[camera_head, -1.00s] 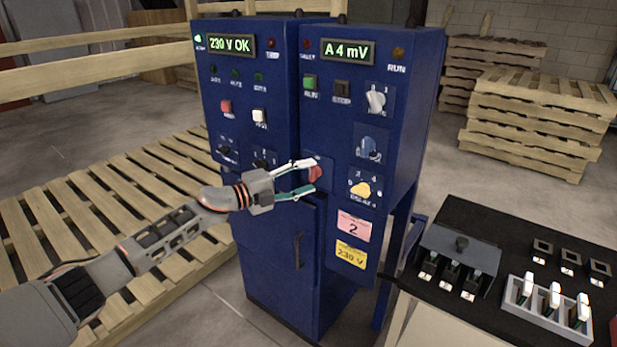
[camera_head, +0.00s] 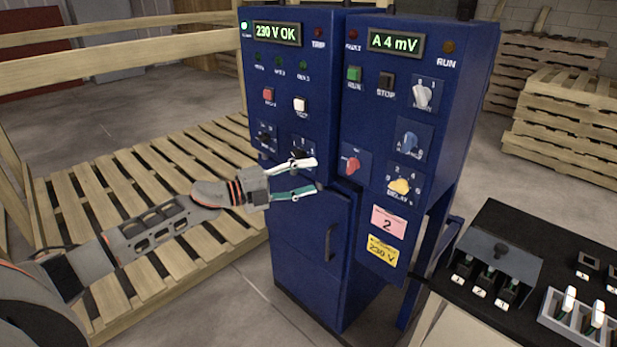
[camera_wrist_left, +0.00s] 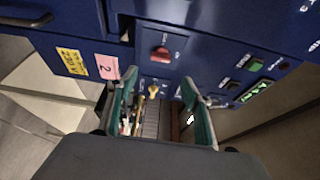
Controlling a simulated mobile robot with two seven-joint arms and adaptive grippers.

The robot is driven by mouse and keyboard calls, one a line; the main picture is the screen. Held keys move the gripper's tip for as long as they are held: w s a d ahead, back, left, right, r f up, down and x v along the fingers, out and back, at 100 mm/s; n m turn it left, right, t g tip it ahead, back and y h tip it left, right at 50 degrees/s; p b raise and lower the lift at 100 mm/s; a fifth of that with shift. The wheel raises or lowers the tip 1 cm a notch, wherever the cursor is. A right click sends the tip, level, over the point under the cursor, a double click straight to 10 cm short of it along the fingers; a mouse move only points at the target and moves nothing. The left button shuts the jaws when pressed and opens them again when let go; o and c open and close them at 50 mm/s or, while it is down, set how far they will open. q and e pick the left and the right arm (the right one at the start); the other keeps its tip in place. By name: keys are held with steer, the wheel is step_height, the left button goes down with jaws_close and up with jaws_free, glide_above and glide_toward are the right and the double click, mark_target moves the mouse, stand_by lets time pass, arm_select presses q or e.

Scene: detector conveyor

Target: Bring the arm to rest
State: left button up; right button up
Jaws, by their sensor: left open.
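My left gripper (camera_head: 306,178) is open and empty in front of the blue cabinet (camera_head: 312,245). It is apart from the red rotary knob (camera_head: 349,165), which lies just right of its fingertips in the head view. In the left wrist view the two teal fingers (camera_wrist_left: 160,112) stand spread, with nothing gripped between them. The red knob (camera_wrist_left: 160,53) shows beyond them there, on its own blue plate. My left arm reaches in from the left. My right gripper is not in view.
Displays read "230 V OK" (camera_head: 277,33) and "A 4 mV" (camera_head: 396,42). A yellow knob (camera_head: 399,186) and a blue knob (camera_head: 409,142) sit right of the red one. A black table (camera_head: 500,225) stands at the right. Wooden pallets (camera_head: 150,215) lie behind my arm.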

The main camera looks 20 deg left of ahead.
arm_select(q)
steer(key=s+d+f+n+t+y, duration=0.1)
steer(key=s+d+f+n, duration=0.25)
steer(key=f, duration=0.25)
steer(key=s+d+f+n+t+y, duration=0.1)
steer(key=s+d+f+n+y, duration=0.1)
steer(key=s+f+n, duration=0.25)
steer(key=s+d+f+n+y, duration=0.1)
steer(key=s+d+f+n, duration=0.2)
steer(key=f, duration=0.4)
steer(key=s+d+f+n+g+y, duration=0.1)
steer(key=s+f+n+g+y, duration=0.1)
steer(key=s+f+n, duration=0.3)
steer(key=s+d+f+n+g+y, duration=0.1)
steer(key=s+f+n, duration=0.5)
steer(key=s+f, duration=0.6)
steer(key=s+g+y, duration=0.1)
steer(key=s+y, duration=0.1)
steer(key=s, duration=0.4)
steer(key=shift+s+d, duration=0.15)
steer(key=shift+s, duration=0.05)
